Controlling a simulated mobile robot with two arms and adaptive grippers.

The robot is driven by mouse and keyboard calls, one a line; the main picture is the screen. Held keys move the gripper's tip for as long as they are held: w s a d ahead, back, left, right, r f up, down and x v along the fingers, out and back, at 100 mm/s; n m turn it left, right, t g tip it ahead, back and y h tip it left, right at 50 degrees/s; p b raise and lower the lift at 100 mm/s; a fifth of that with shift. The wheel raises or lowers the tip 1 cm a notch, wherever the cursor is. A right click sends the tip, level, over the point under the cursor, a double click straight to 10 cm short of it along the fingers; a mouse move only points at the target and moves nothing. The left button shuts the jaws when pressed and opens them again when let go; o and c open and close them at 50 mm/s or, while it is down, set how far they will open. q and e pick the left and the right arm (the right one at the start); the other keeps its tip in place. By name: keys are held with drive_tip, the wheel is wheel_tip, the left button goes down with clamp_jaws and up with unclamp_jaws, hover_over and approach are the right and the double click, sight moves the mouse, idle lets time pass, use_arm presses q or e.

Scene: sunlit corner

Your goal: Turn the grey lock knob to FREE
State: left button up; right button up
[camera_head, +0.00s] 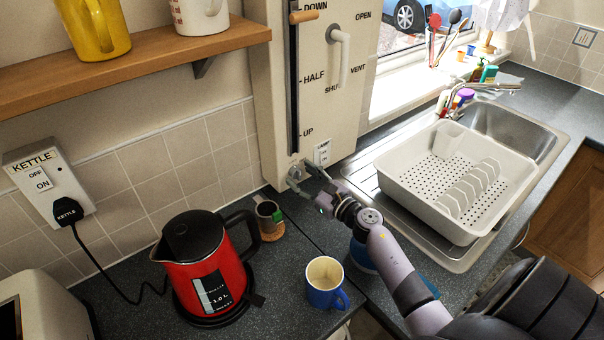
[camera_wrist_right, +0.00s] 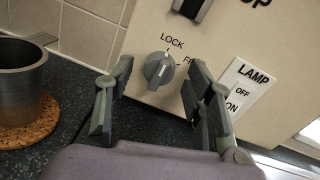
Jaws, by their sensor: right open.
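The grey lock knob (camera_wrist_right: 159,70) sits low on the cream panel (camera_wrist_right: 215,55). In the right wrist view its white pointer line is turned up toward the word LOCK. The word FREE to its right is partly hidden by a finger. The knob also shows small in the head view (camera_head: 295,173). My right gripper (camera_wrist_right: 160,95) is open, with one finger on each side of the knob in the picture and a gap to each. In the head view the right gripper (camera_head: 316,187) is close to the panel's lower edge. My left gripper is not in view.
A LAMP switch (camera_wrist_right: 245,90) is just right of the knob. A metal cup (camera_wrist_right: 20,80) on a cork coaster stands to the left. A red kettle (camera_head: 208,265) and blue mug (camera_head: 325,283) stand on the counter. A dish rack (camera_head: 400,185) is at the right.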

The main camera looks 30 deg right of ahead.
drive_tip(key=shift+w, duration=0.25)
drive_tip(key=shift+c, duration=0.3)
clamp_jaws()
